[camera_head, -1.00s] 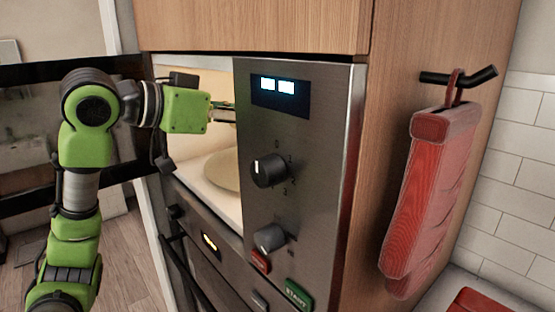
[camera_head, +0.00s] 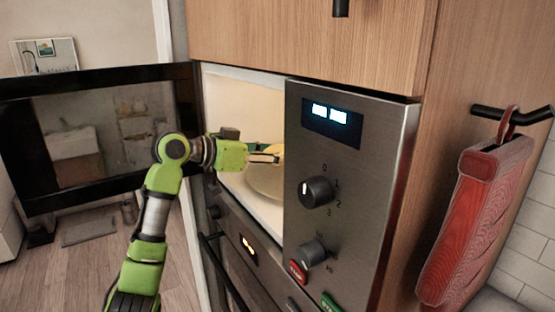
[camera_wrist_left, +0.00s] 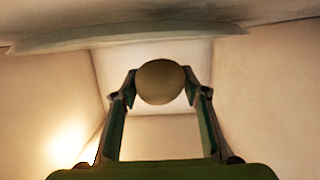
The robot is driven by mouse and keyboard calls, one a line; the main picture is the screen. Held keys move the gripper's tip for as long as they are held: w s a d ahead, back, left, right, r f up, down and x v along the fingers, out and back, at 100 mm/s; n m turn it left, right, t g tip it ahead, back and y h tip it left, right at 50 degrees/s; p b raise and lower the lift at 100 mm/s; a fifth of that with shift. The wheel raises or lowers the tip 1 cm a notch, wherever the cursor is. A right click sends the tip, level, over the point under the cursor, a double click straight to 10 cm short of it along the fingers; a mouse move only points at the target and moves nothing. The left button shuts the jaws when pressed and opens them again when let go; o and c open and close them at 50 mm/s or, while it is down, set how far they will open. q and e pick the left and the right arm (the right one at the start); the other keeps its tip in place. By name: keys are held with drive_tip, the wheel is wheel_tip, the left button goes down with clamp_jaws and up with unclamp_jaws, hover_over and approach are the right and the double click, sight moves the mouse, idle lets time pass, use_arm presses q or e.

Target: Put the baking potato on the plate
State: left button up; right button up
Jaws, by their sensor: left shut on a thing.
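My left gripper (camera_head: 272,157) reaches through the open front of the microwave. In the left wrist view its two fingers (camera_wrist_left: 160,88) are closed on either side of the brown, rounded baking potato (camera_wrist_left: 160,75). The pale round plate (camera_head: 265,182) lies on the microwave floor below the gripper. In the wrist view the plate (camera_wrist_left: 130,36) runs across the top, apart from the potato. My right gripper is not in view.
The microwave's control panel (camera_head: 350,170) stands just right of the opening. Its dark door (camera_head: 95,130) is swung open to the left. Wooden cabinet (camera_head: 300,40) is above. A red oven mitt (camera_head: 475,220) hangs at the right.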

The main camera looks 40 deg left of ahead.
use_arm(q)
drive_tip(key=shift+d+f+p, duration=0.1)
drive_tip(key=shift+f+p, duration=0.25)
drive_tip(key=shift+f, duration=0.75)
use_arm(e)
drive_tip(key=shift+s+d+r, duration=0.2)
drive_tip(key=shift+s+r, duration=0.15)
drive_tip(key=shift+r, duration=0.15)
use_arm(q)
drive_tip(key=shift+f, duration=0.1)
drive_tip(key=o, duration=1.4)
drive_tip(key=shift+c, duration=0.2)
